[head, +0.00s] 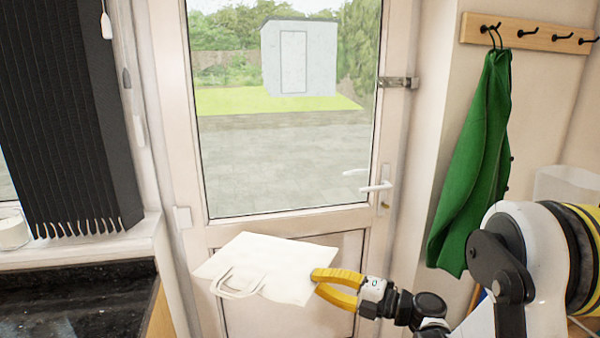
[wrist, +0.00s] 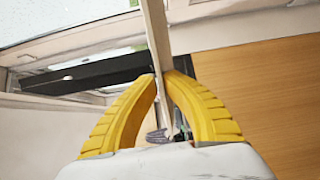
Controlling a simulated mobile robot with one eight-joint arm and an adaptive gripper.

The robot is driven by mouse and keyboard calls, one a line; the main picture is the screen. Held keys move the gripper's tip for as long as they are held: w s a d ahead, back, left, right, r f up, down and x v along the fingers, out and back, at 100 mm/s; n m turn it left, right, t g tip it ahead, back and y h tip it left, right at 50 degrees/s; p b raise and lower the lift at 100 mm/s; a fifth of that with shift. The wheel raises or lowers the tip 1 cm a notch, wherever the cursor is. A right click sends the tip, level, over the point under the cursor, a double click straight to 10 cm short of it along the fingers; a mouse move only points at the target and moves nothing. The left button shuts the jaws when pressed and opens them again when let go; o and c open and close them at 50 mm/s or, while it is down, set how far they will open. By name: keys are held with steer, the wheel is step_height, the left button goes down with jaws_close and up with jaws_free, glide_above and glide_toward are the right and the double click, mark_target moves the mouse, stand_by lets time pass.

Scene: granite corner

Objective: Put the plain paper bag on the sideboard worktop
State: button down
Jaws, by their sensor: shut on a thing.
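The plain paper bag (head: 262,262) is white with two loop handles at its lower left. It hangs in the air in front of the door, tilted nearly flat. My gripper (head: 318,281) is shut on the bag's right edge. In the wrist view, my yellow fingers (wrist: 162,76) pinch the bag, seen edge-on as a thin pale strip (wrist: 156,34). The sideboard worktop (head: 75,305) is dark speckled granite at the lower left, left of the bag and apart from it. Only part of the worktop is in view.
A white jar-like object (head: 13,230) stands on the sill at the far left, near a dark blind (head: 65,110). A glazed white door (head: 285,225) is behind the bag. A green garment (head: 475,165) hangs from a hook rail (head: 530,33) at right. The visible worktop is clear.

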steer(key=w+d+r+m+t+h, duration=0.2)
steer(key=d+m+t+h, duration=0.3)
steer(key=d+m+h, duration=0.1)
steer(key=w+d+r+m+t+h, duration=0.1)
steer(key=w+d+m+t+h, duration=0.2)
steer(key=d+m+h, duration=0.3)
steer(key=d+t+h, duration=0.1)
steer(key=d+h, duration=0.1)
steer(key=h, duration=0.2)
steer(key=shift+d+r+m+t, duration=0.3)
steer(key=shift+d+r+t, duration=0.1)
